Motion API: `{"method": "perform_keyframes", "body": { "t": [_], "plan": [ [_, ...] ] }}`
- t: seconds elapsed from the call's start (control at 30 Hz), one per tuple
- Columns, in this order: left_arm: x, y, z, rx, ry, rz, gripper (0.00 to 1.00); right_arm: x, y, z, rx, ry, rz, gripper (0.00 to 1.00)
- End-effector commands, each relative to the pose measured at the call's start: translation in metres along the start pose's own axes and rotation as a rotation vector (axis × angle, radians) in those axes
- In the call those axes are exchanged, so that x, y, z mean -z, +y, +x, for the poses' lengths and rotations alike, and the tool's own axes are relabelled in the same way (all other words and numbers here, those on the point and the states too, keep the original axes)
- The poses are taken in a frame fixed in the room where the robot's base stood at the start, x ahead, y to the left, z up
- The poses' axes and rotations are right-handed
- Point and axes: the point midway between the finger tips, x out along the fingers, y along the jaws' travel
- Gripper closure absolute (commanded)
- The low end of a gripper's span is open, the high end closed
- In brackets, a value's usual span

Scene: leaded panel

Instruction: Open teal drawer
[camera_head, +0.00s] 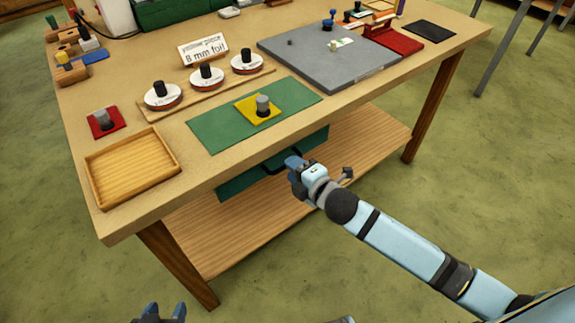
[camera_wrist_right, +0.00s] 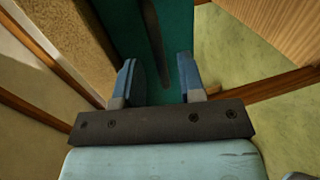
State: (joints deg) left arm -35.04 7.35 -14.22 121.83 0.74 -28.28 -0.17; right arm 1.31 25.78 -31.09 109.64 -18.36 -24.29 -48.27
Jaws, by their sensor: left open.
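The teal drawer (camera_head: 237,184) is under the front edge of the table, its front partly hidden by my right gripper. Its dark bar handle (camera_head: 272,169) shows beside the fingers. My right gripper (camera_head: 293,162) is at the drawer front by the handle. In the right wrist view my right gripper (camera_wrist_right: 160,80) has its fingers apart, with the dark handle (camera_wrist_right: 154,40) running between them in front of the teal face (camera_wrist_right: 180,25). I cannot tell if the fingers touch it. My left gripper (camera_head: 160,314) is open and empty at the bottom edge, away from the table.
The wooden table (camera_head: 205,183) holds a green mat (camera_head: 215,125) with a yellow piece (camera_head: 249,112), a wooden tray (camera_head: 130,170), a red piece (camera_head: 105,125) and a grey board (camera_head: 325,60). A lower shelf (camera_head: 240,232) lies below the drawer. The floor in front is clear.

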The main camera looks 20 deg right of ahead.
Motion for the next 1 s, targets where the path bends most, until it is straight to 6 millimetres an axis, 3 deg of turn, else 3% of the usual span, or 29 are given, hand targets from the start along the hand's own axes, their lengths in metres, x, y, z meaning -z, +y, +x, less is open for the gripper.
{"method": "perform_keyframes", "body": {
  "t": [0.2, 0.57, 0.73, 1.0],
  "plan": [
    [-0.001, -0.001, 0.001, 0.000, 0.003, 0.006, 0.44, 0.000, -0.001, 0.025, 0.000, 0.000, 0.000, 0.64],
    [-0.001, -0.001, 0.001, -0.001, 0.002, 0.007, 0.44, 0.000, 0.000, 0.030, 0.001, 0.001, 0.000, 0.64],
    [-0.001, 0.000, 0.000, -0.001, 0.001, 0.006, 0.44, 0.000, 0.000, 0.029, 0.001, 0.001, 0.000, 1.00],
    [-0.001, 0.000, 0.000, -0.001, 0.001, 0.005, 0.44, 0.000, -0.001, 0.028, 0.002, 0.000, 0.000, 1.00]
  ]
}}
